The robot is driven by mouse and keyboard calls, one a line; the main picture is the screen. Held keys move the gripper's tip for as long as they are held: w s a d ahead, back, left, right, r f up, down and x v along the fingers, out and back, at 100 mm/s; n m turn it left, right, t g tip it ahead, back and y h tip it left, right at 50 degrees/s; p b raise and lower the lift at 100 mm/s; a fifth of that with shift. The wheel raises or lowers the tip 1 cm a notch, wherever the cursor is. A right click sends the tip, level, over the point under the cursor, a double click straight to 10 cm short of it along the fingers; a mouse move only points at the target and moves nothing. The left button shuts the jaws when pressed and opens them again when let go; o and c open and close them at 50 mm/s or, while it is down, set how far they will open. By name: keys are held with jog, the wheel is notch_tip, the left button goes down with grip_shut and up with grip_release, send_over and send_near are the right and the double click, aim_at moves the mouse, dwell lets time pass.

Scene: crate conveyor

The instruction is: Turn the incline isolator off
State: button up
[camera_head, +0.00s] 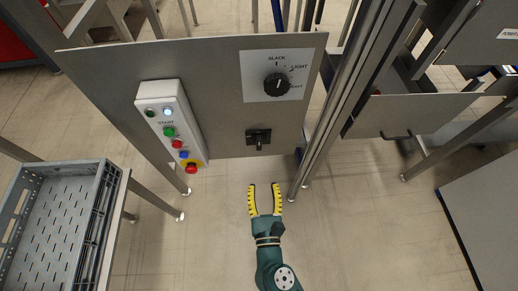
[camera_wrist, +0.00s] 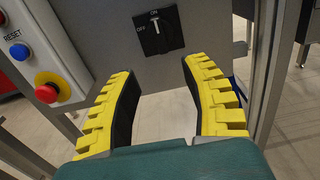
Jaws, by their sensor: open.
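The incline isolator is a black square switch (camera_head: 258,139) low on the grey panel, below a larger rotary dial. In the wrist view its plate (camera_wrist: 158,42) has labels ON at the top and OFF at the left. Its light lever (camera_wrist: 155,24) stands upright, pointing to ON. My gripper (camera_head: 265,186) has yellow, toothed fingers, open and empty. It is below the isolator in the head view, apart from it. In the wrist view the gripper (camera_wrist: 165,85) has its fingers spread, with the isolator beyond them between the tips.
A white button box (camera_head: 172,120) with a red emergency stop (camera_head: 191,168) is left of the isolator. A metal post (camera_head: 345,95) stands right. A grey crate (camera_head: 107,190) is at lower left. Floor below the panel is clear.

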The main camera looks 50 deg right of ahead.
aim_at(259, 146)
jog(key=x, duration=1.4)
jog(key=shift+w+d+r, duration=0.1)
jog(key=shift+w+d, duration=0.1)
jog(key=shift+w, duration=0.1)
jog(key=shift+c, duration=0.3)
grip_shut()
